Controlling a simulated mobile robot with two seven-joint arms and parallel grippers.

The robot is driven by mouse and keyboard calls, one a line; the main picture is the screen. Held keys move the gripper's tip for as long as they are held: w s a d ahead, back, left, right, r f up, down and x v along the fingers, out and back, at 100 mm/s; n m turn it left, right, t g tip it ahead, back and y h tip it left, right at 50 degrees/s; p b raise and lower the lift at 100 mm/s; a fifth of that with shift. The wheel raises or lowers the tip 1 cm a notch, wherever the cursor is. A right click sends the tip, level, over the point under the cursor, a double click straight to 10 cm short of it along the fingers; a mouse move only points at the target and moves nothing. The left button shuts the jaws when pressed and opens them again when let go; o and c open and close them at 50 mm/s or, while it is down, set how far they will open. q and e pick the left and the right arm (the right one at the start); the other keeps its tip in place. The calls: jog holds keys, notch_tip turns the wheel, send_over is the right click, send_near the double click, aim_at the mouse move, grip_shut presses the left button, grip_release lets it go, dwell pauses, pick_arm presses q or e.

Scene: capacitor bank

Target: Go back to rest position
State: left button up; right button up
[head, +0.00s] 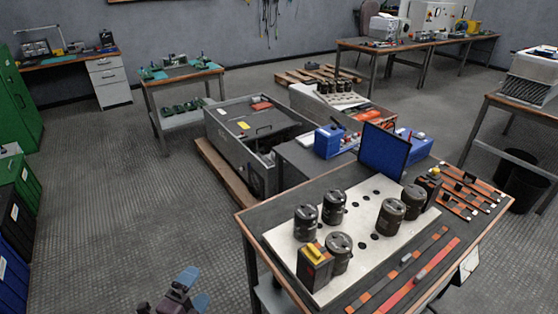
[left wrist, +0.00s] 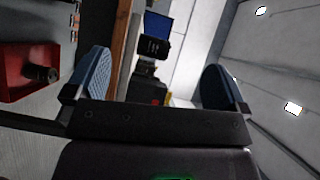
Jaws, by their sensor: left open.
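My left gripper (head: 194,289) is at the bottom of the head view, over the floor and to the left of the workbench (head: 254,238). Its two blue fingertips are apart, with nothing between them. In the left wrist view the open blue fingers (left wrist: 156,88) frame part of a table edge and a blue panel behind. My right gripper is not in view.
Several dark capacitors (head: 391,216) stand on a white plate (head: 283,243) on the workbench. A grey cabinet (head: 228,138) lies open behind it. A red bin (left wrist: 22,72) shows in the left wrist view. Floor (head: 120,190) left of the bench is clear.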

pick_arm(q)
jog(key=s+a+r+n+g+y+p, duration=0.2)
jog(key=s+a+r+n+y+p, duration=0.1)
jog(key=s+n+p, duration=0.4)
jog(key=s+a+r+n+g+y+p, duration=0.2)
jog(key=s+a+r+n+y+p, duration=0.2)
jog(key=s+n, duration=0.8)
jog(key=a+r+n+p, duration=0.1)
jog(key=p, duration=0.1)
jog(key=shift+s+a+n+g+p, duration=0.2)
jog(key=shift+n+g+p, duration=0.1)
jog(key=shift+g+p, duration=0.1)
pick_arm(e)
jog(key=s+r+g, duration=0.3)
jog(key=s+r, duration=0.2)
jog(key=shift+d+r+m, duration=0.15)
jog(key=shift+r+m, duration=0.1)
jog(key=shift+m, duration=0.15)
